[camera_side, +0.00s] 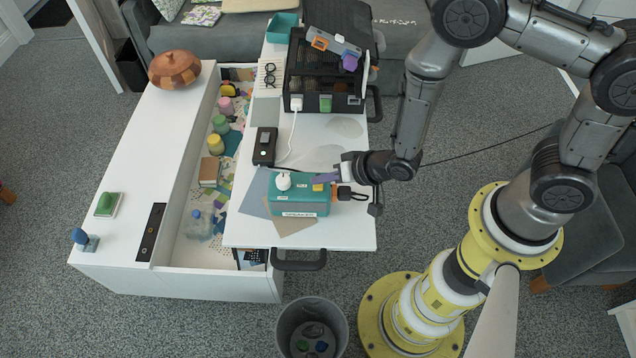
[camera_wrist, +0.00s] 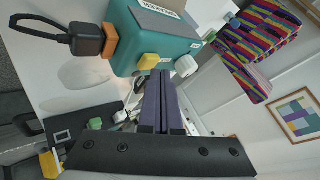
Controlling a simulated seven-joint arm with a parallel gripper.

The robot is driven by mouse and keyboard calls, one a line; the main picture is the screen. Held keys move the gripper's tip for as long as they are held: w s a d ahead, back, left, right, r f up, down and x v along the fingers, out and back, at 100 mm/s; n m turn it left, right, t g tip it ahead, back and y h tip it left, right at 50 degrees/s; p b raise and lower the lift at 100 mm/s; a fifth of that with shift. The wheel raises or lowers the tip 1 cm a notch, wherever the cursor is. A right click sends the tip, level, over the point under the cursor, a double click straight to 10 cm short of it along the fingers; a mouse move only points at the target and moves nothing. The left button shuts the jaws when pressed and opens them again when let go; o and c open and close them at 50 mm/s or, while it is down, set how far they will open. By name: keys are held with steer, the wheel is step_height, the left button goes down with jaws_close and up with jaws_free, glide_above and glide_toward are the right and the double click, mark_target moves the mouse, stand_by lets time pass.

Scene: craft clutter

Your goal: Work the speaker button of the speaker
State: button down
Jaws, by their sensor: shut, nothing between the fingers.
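A teal box (camera_side: 290,207), which I take for the speaker, stands on the white table. On top are a white knob (camera_side: 283,182) and a yellow button (camera_side: 318,188). An orange fitting with a dark strap (camera_side: 345,194) is at its right side. In the wrist view, the teal box (camera_wrist: 170,45), yellow button (camera_wrist: 148,62) and white knob (camera_wrist: 187,66) show close to the fingertips. My gripper (camera_side: 318,178) is shut and empty, its purple fingers above or just behind the yellow button. In the wrist view, the fingertips (camera_wrist: 159,76) are just below the button; contact cannot be told.
A black rack (camera_side: 325,75) stands at the table's back. A black device (camera_side: 265,146) with a white cable lies left of my gripper. An open drawer (camera_side: 200,215) holds several jars. The table's front right is clear. A bin (camera_side: 312,320) stands on the floor.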

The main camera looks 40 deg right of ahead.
mark_target(322, 187)
steer(key=shift+f, duration=0.45)
stand_by(1.3)
steer(key=shift+r, duration=0.9)
steer(key=shift+r, duration=0.1)
steer(key=shift+r, duration=2.4)
